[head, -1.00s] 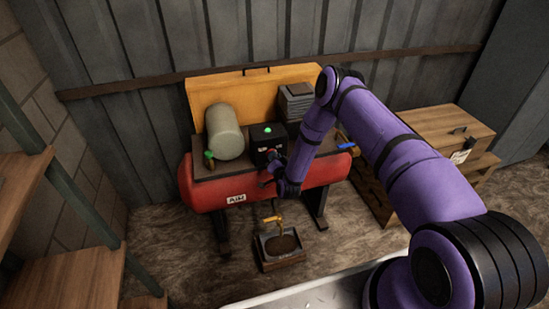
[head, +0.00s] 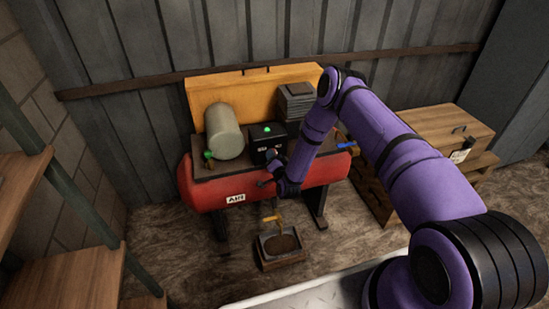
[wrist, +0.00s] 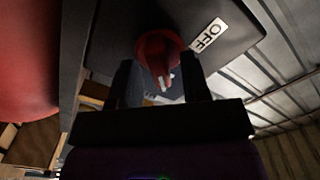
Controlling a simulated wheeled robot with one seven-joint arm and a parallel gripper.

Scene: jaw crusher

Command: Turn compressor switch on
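The compressor has a red tank (head: 208,192) and a black switch box (head: 262,140) with a green light on top. In the wrist view the box face (wrist: 115,35) carries a round red knob (wrist: 157,47) with a pale pointer mark. A white OFF label (wrist: 208,35) sits to the right of the knob. My gripper (wrist: 161,78) is open, one finger on each side below the knob; I cannot tell whether they touch it. In the head view my gripper (head: 272,163) is at the front of the box and hides the knob.
A grey-green cylinder (head: 224,132) and a yellow panel (head: 250,88) stand by the box. A blue-handled valve (head: 346,145) is to the right. A small tray (head: 266,262) lies on the floor below. Wooden shelves (head: 70,275) stand at left and a wooden crate (head: 440,133) at right.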

